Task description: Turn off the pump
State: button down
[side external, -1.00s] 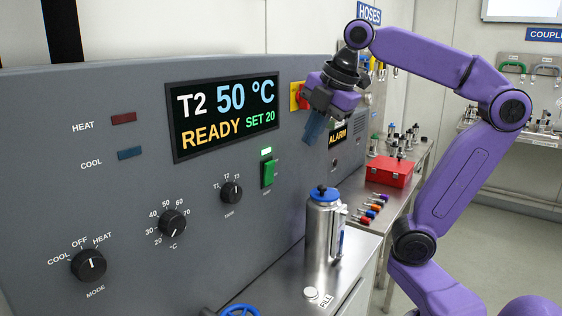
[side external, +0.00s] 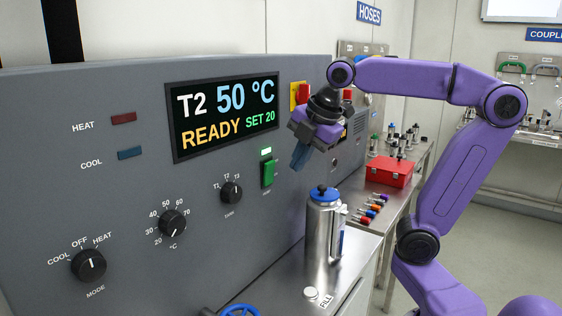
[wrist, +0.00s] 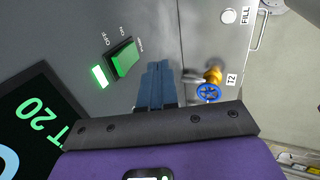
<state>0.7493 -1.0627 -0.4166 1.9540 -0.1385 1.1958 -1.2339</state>
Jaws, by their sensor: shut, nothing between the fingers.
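The pump switch (side external: 268,173) is a green rocker on the grey control panel, below and right of the display. A lit green lamp (side external: 266,151) sits just above it. In the wrist view the switch (wrist: 124,58) lies left of my fingertips, with OFF and ON lettering beside it and the lit lamp (wrist: 100,76) at its OFF end. My gripper (side external: 299,160) is shut and empty, its blue fingers pointing down in front of the panel, right of the switch and apart from it. The closed fingers also show in the wrist view (wrist: 157,72).
The display (side external: 225,115) reads T2 50 °C, READY, SET 20. A steel canister (side external: 323,230) with a blue cap stands on the bench below my gripper. A blue valve wheel (wrist: 208,93) and a red box (side external: 389,171) are nearby. Tank, temperature and mode knobs are at left.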

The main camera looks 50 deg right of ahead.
aim_at(271, 176)
jog(key=shift+w+f, duration=0.3)
jog(key=shift+w, duration=0.55)
jog(key=shift+w+f, duration=0.25)
jog(key=shift+w, duration=0.55)
jog(key=shift+w+f, duration=0.3)
jog(key=shift+w, duration=0.55)
jog(key=shift+w, duration=0.1)
jog(key=shift+w+r+g, duration=0.15)
jog(key=shift+w+g, duration=0.3)
jog(key=shift+g, duration=0.05)
jog(key=shift+s, duration=0.1)
jog(key=shift+r, duration=0.1)
jog(key=shift+r, duration=0.7)
